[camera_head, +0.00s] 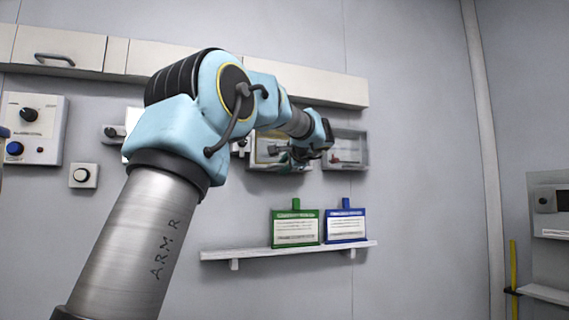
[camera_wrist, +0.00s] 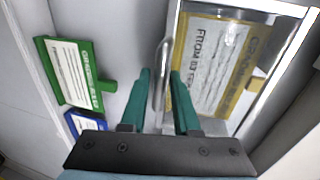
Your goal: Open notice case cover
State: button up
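The notice case (camera_wrist: 178,42) fills the right half of the wrist view, with a clear cover in a pale frame. A yellow-bordered notice (camera_wrist: 215,65) shows through the cover, which looks closed. A curved metal handle (camera_wrist: 160,75) stands along the case's left side. My gripper (camera_wrist: 160,85) has its two teal fingers apart, one on each side of the handle, with no clear contact. In the head view, my gripper (camera_head: 300,153) is in front of the case (camera_head: 265,163) on the wall and partly hides it.
A second clear-fronted case (camera_head: 358,150) hangs just to the right. Below, a shelf (camera_head: 290,251) holds a green card (camera_head: 295,228) and a blue card (camera_head: 346,225). A control panel (camera_head: 45,115) and a wall button (camera_head: 83,176) are at left; cabinets (camera_head: 60,45) run above.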

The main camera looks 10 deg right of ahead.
jog(key=shift+w, duration=0.1)
jog(key=shift+c, duration=0.4)
grip_shut()
dwell(1.0)
